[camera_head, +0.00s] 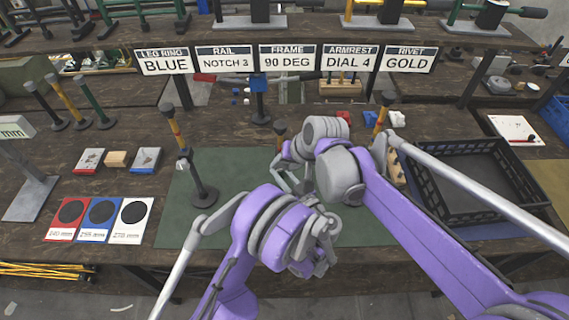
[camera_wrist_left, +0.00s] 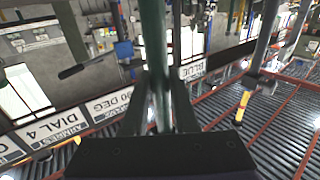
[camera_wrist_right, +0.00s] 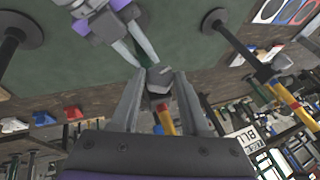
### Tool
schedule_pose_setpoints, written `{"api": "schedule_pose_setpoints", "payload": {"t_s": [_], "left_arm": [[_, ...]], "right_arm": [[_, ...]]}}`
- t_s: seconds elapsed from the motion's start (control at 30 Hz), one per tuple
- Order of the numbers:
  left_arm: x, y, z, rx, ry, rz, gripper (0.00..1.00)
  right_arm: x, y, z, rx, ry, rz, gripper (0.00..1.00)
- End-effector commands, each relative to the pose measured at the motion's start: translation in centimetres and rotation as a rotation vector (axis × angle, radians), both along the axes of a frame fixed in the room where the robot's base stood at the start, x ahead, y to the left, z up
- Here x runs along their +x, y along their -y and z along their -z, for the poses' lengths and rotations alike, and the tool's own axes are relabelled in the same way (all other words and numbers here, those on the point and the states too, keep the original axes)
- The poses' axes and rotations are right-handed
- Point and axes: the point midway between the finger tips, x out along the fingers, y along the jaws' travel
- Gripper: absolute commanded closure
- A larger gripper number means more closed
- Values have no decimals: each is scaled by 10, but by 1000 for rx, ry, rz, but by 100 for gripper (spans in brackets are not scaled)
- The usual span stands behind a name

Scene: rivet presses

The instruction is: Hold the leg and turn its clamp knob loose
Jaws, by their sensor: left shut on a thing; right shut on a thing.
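In the left wrist view my left gripper (camera_wrist_left: 160,98) is shut on the dark green tube of a leg (camera_wrist_left: 154,40), which runs between its fingers. In the right wrist view my right gripper (camera_wrist_right: 158,84) is shut on the leg's dark grey clamp knob (camera_wrist_right: 158,76), with an orange part just below it. There the left gripper (camera_wrist_right: 138,55) shows close by with its silver fingers on the green tube. In the head view my right gripper (camera_head: 284,168) is over the green mat; the wrists hide much of the held leg and the left fingertips.
An orange and black leg (camera_head: 203,190) stands at the mat's left on a round base. Another orange leg (camera_head: 381,115) stands behind my right arm. A black crate (camera_head: 475,215) is at the right. Size cards (camera_head: 100,215) lie at the left. The green mat (camera_head: 235,165) has bare room.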

Motion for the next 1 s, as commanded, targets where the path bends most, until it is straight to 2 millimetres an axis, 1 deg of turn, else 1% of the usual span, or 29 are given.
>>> {"api": "schedule_pose_setpoints", "payload": {"t_s": [0.23,0.53,0.57,0.7,0.73,1.0], "left_arm": [[0,0,0,0,0,0,100],[0,0,0,1,1,0,100],[0,0,0,1,1,0,100],[0,0,0,0,0,0,100],[0,0,0,0,0,0,100],[0,0,0,0,0,0,100]], "right_arm": [[0,-3,0,-115,5,-4,100],[0,-2,0,-126,6,0,100],[0,-2,0,-126,6,0,53],[0,-2,0,-125,6,0,28],[0,-2,0,-125,6,0,24],[0,-2,-1,-124,7,0,24]]}}
